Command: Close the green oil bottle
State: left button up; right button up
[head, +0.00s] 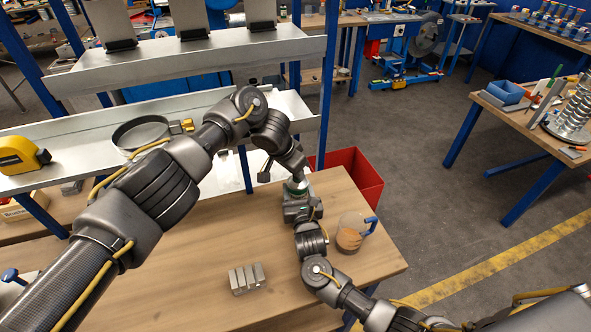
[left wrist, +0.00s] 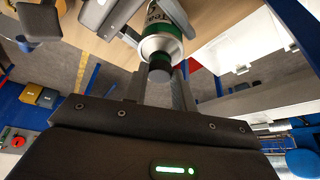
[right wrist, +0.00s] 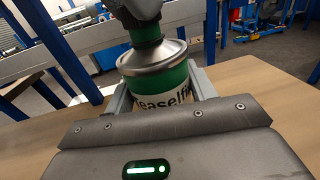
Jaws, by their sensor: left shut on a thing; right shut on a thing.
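The green oil bottle (right wrist: 155,82) is a metal can with a green and white label and a silver shoulder. It stands roughly upright between the fingers of my right gripper (head: 301,208), which is shut on its body. In the head view the bottle is mostly hidden by the grippers. My left gripper (left wrist: 159,88) is directly above and shut on a dark cap (left wrist: 160,72) at the bottle's top. The cap appears in line with the neck and against it. I cannot tell whether it is fully seated. In the right wrist view a green neck part (right wrist: 146,36) shows below my left gripper.
A clear mug (head: 350,234) with a blue handle stands right of the bottle on the wooden table (head: 190,285). Grey metal blocks (head: 247,279) lie in front. A red bin (head: 358,178) is behind the table. A metal shelf (head: 70,135) with a tape measure (head: 20,156) is at left.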

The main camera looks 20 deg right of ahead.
pick_arm(q)
jog(key=shift+s+a+f, duration=0.1)
jog(key=shift+a+f, duration=0.1)
jog(key=shift+f, duration=0.65)
pick_arm(e)
jog(key=shift+a, duration=0.2)
pick_arm(q)
jog(key=shift+r, duration=0.1)
pick_arm(e)
jog(key=shift+s, duration=0.1)
pick_arm(q)
jog(key=shift+s+r, duration=0.15)
jog(key=shift+r, duration=0.05)
pick_arm(e)
jog(key=shift+s, duration=0.1)
pick_arm(q)
jog(key=o, duration=0.7)
jog(key=shift+g, duration=0.3)
pick_arm(e)
grip_shut()
pick_arm(q)
jog(key=o, duration=0.3)
jog(key=shift+r, duration=0.15)
pick_arm(e)
jog(key=shift+d, duration=0.1)
